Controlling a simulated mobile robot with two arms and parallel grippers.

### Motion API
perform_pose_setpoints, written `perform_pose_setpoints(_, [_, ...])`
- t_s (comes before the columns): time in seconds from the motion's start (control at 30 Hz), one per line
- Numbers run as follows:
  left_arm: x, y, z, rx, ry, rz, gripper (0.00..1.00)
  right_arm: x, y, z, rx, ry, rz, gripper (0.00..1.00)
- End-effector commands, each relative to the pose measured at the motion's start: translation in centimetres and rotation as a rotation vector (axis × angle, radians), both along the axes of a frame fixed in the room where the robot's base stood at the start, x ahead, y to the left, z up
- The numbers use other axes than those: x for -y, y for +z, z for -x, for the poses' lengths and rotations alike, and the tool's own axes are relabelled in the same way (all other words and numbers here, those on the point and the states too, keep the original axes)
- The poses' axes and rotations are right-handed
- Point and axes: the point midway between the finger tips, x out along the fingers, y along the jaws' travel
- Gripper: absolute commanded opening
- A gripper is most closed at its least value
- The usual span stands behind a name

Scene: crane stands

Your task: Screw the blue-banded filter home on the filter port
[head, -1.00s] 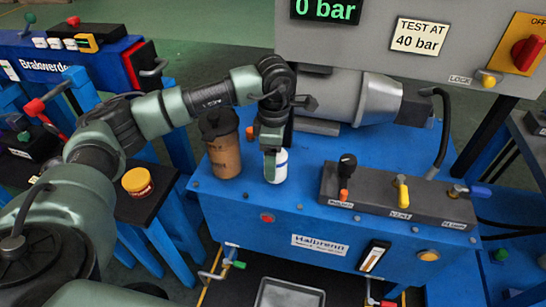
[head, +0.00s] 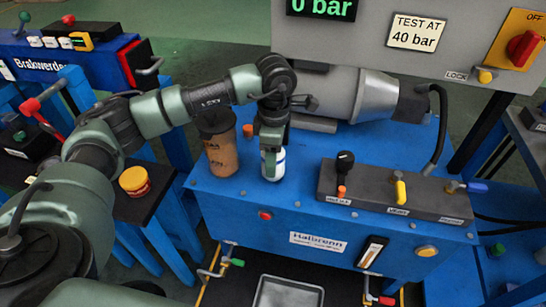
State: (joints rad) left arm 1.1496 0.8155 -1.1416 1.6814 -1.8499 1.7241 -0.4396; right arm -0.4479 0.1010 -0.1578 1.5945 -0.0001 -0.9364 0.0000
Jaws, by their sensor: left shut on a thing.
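The filter (head: 272,167) is a small white upright cylinder on the blue top of the crane stand, at the middle of the head view. A little blue shows at its upper part. My left gripper (head: 271,148) comes down from above and is shut on the filter's upper part, which its fingers partly cover. The filter port is not visible; the filter and gripper hide whatever is beneath them. I cannot tell how the filter's lower end is seated. My right gripper is not in view.
A brown canister with a black top (head: 222,155) stands close left of the filter. A grey motor (head: 345,95) lies behind. A dark valve block (head: 395,195) with levers stands to the right.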

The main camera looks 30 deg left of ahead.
Motion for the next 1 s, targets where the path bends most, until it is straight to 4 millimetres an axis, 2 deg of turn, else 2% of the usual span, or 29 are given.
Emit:
perform_pose_setpoints(0.1, [0.0, -0.2, 0.0, 0.002, -0.093, 0.0, 0.0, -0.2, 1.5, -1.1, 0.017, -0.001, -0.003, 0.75])
perform_pose_setpoints(0.4, [0.0, -0.1, 0.0, 0.002, -0.359, -0.001, 0.0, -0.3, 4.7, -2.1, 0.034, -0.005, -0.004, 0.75])
perform_pose_setpoints(0.57, [0.0, 0.0, 0.0, 0.002, -0.425, -0.001, 0.0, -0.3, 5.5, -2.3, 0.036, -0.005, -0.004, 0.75])
perform_pose_setpoints(0.9, [0.0, -0.1, 0.0, 0.001, -0.446, 0.0, 0.0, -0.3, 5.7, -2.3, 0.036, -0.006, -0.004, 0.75])
perform_pose_setpoints(1.0, [0.0, -0.1, 0.0, 0.002, -0.518, -0.001, 0.0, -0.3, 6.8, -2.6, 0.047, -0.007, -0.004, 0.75])
